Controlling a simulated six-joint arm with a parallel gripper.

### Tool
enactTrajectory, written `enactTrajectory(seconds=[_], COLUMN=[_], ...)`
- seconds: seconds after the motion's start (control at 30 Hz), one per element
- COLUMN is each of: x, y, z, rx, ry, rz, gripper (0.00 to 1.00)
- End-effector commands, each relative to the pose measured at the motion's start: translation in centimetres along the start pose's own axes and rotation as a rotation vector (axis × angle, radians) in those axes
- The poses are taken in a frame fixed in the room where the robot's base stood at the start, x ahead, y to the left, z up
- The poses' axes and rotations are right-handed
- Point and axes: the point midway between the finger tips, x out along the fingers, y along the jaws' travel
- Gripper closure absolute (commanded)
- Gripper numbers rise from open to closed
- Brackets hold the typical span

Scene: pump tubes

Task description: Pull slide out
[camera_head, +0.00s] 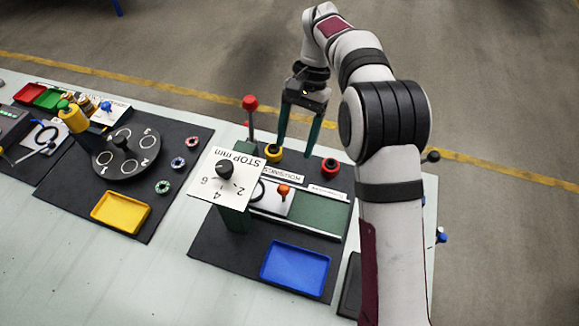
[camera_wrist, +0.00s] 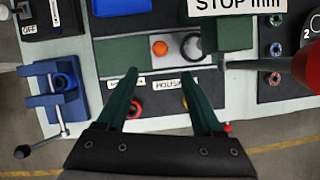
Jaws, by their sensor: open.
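The slide (camera_head: 268,203) is a pale plate in a rail, with an orange knob (camera_head: 284,190) standing on it and a dark ring at its left end. Bare green bed (camera_head: 318,214) lies to the right of the plate. In the wrist view the orange knob (camera_wrist: 159,48) and the black ring (camera_wrist: 191,47) show beyond the fingertips. My gripper (camera_head: 296,146) is open and empty, fingers pointing down, above the back edge of the station and behind the knob. In the wrist view my gripper (camera_wrist: 159,72) has its fingers spread to either side of the knob, apart from it.
A white STOP mm dial plate (camera_head: 203,188) on a green post stands left of the slide. A red-ball lever (camera_head: 250,103) rises behind it. A yellow-rimmed part (camera_head: 273,153) and a red-rimmed part (camera_head: 330,168) sit near my fingers. A blue tray (camera_head: 295,266) lies in front.

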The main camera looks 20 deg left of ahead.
Motion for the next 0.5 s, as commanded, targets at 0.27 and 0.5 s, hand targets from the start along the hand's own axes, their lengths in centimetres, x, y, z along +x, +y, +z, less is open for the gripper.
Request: enactTrajectory(seconds=[0.27, 0.5], x=[7.6, 12.9], y=[0.1, 0.1], z=[0.1, 0.0], rx=[0.002, 0.002], ry=[-0.003, 0.001], rz=[0.001, -0.001], gripper=[0.32, 0.32])
